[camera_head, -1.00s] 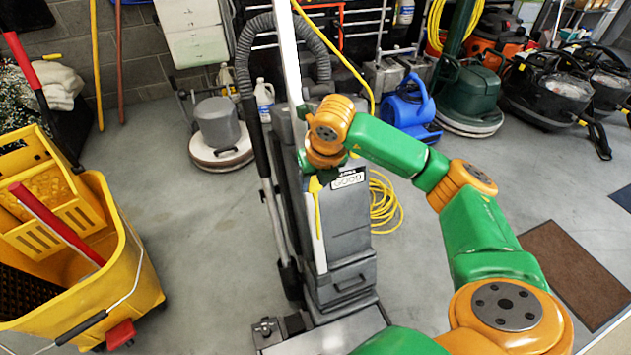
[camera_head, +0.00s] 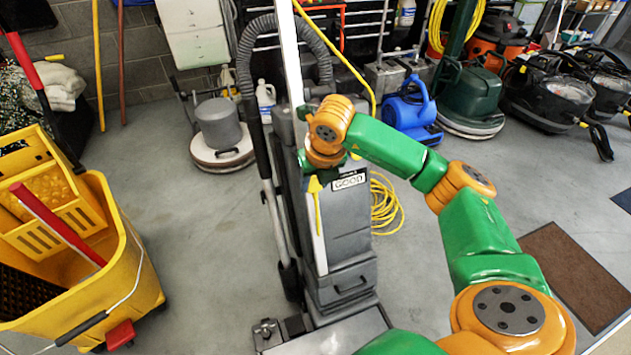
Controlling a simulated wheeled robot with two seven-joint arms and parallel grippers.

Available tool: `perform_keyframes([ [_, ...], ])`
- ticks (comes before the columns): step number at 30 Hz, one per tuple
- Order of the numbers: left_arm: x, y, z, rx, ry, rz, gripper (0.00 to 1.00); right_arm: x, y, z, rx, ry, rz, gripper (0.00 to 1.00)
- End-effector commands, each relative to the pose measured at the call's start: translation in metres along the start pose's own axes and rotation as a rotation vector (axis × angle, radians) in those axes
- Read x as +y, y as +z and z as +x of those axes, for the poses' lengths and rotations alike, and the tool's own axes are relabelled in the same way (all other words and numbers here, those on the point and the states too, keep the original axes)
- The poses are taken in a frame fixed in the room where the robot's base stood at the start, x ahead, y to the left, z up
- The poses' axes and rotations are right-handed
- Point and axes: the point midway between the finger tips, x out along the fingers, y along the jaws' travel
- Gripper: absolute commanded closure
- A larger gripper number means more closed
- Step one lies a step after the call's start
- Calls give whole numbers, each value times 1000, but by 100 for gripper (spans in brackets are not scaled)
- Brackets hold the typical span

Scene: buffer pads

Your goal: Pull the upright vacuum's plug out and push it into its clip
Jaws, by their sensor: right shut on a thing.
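The grey upright vacuum (camera_head: 347,235) stands in the middle, with a ribbed hose and a tall white handle strip. My right arm comes in from the right, and its gripper (camera_head: 312,176) is at the vacuum's upper front. The wrist hides most of the fingers. The gripper is shut on a small yellow piece, apparently the plug (camera_head: 314,185). A short yellow length of cord (camera_head: 318,215) hangs below it along the pale strip. I cannot make out the clip or the outlet. My left gripper is not in view.
A yellow mop bucket (camera_head: 135,270) stands at the left. A coiled yellow cord (camera_head: 385,205) lies on the floor behind the vacuum. A floor polisher (camera_head: 218,125), a blue blower (camera_head: 410,112) and other machines line the back. Floor between bucket and vacuum is clear.

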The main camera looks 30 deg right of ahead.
Motion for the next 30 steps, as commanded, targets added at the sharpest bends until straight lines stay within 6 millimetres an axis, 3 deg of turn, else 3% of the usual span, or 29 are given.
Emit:
perform_keyframes([
  [6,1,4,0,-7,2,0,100,0,1,0,0,0,0,100],
  [7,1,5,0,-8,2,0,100,0,1,0,-1,0,0,48],
  [10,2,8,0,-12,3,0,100,0,1,0,0,0,0,21],
  [20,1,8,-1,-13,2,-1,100,0,1,-1,-1,0,0,21],
  [27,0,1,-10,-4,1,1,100,0,2,-53,-5,0,-1,21],
  [30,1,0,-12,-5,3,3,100,0,2,-66,-3,0,0,21],
])
